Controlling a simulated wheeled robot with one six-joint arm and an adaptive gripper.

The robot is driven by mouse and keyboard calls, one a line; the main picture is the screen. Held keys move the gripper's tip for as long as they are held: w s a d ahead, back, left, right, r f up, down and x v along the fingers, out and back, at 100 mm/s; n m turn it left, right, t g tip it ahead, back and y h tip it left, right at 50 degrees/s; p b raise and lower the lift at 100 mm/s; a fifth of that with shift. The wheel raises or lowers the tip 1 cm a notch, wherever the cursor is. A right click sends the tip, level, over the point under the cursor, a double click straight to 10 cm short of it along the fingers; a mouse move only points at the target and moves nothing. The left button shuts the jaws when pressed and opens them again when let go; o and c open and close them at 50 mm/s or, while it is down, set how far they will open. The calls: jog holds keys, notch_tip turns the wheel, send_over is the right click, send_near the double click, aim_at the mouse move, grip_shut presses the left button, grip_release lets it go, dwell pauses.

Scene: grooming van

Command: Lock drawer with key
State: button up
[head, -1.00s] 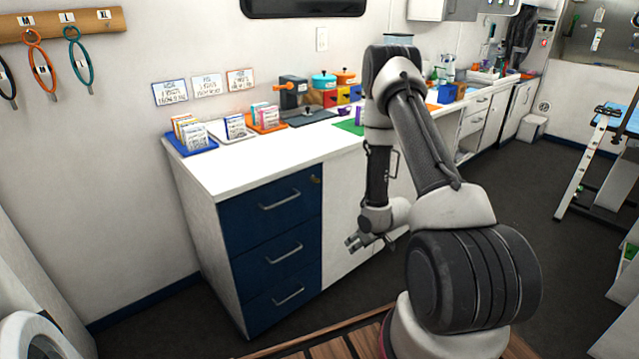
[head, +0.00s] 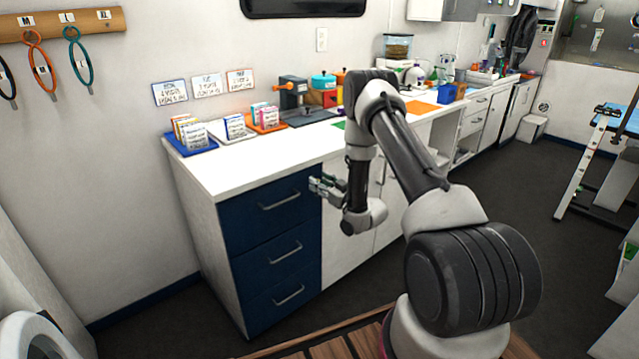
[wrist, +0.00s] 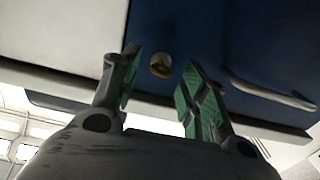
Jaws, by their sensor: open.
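The blue top drawer (head: 275,204) has a metal bar handle and looks shut, flush with the drawers below it. A small round brass-coloured piece (wrist: 160,65) sits on the blue front near its edge; whether it is the lock alone or a key in it I cannot tell. In the head view my gripper hides that spot. My gripper (head: 319,188) is at the drawer's upper right corner, its fingers pointing at the front. In the wrist view its two green-padded fingers are open, with the brass piece seen between them and nothing held.
The white counter (head: 245,172) above carries coloured trays of packets (head: 193,137) and several pots and tools. White cupboard doors (head: 345,245) stand right of the drawers.

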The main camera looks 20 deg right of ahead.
jog(key=shift+w+a, duration=0.15)
jog(key=shift+w, duration=0.3)
grip_shut()
jog(key=shift+d+f+m, duration=0.1)
jog(key=shift+m, duration=4.35)
jog(key=shift+d+f+m, duration=0.1)
jog(key=shift+m, duration=4.35)
